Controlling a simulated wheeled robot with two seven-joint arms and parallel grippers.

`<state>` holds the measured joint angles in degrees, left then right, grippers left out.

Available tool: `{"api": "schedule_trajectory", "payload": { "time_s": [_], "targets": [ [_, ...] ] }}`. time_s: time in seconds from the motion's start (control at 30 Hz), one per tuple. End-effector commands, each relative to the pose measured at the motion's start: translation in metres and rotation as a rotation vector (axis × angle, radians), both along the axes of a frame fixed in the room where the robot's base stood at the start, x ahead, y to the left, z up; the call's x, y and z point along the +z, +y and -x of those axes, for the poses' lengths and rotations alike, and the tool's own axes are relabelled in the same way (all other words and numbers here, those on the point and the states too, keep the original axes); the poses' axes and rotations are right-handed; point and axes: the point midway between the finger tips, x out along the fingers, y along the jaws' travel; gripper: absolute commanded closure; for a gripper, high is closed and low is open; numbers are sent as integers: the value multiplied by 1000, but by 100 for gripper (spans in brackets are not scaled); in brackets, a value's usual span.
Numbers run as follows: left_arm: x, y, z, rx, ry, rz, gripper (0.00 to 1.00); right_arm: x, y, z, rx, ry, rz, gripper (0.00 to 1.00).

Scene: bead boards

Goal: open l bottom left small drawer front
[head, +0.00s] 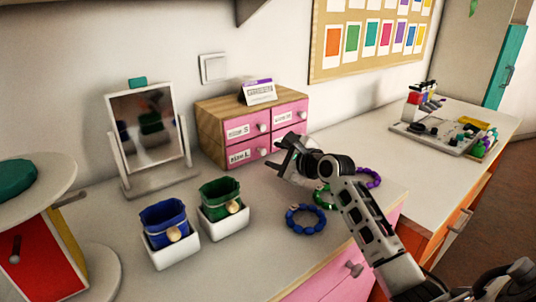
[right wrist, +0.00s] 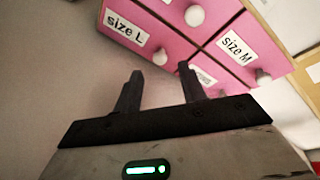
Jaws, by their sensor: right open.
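The small wooden drawer box (head: 212,133) stands against the wall with pink fronts. The bottom left front, labelled size L (head: 240,155), looks shut, with a round white knob at its right side. In the right wrist view, the size L front (right wrist: 112,45) is at upper left and its knob (right wrist: 160,57) is just beyond the fingers. My right gripper (head: 280,154) is open and empty in front of the box's lower right part, apart from the knob as far as I can see. It partly hides the bottom right drawer. My left gripper is out of view.
A mirror (head: 150,130) stands left of the box. White trays with a blue pouch (head: 164,222) and a green pouch (head: 221,198) stand in front. Bead rings, one blue (head: 306,220) and one purple (head: 370,177), lie by my right arm. A calendar (head: 259,92) tops the box.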

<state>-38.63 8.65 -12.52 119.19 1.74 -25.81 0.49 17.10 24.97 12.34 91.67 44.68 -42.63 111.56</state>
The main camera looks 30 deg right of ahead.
Motion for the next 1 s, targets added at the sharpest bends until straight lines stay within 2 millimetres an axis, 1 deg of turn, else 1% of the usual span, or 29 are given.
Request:
{"api": "schedule_trajectory", "payload": {
  "time_s": [0.03, 0.1, 0.23, 0.4, 0.63, 0.67, 0.7, 0.8, 0.93, 1.0],
  "targets": [
    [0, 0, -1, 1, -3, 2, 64, -3, 1, -10, 0, 0, -1, 59],
    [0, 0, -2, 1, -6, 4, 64, -5, 1, -20, -1, -1, 0, 59],
    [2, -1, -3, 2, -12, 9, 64, -10, 3, -33, 0, 0, -1, 59],
    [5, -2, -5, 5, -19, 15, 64, -12, 4, -40, 0, 0, 1, 59],
    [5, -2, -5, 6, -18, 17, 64, -12, 4, -40, 0, 0, 0, 59],
    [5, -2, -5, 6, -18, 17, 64, -12, 4, -40, 0, 0, 0, 65],
    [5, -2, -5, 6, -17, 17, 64, -12, 4, -40, 0, 0, 0, 76],
    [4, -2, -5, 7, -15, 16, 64, -12, 4, -40, 0, 0, 0, 100],
    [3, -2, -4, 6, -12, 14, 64, -12, 4, -40, 1, 1, 0, 100],
    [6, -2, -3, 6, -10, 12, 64, -11, 9, -39, 8, 2, -1, 100]
  ]
}}
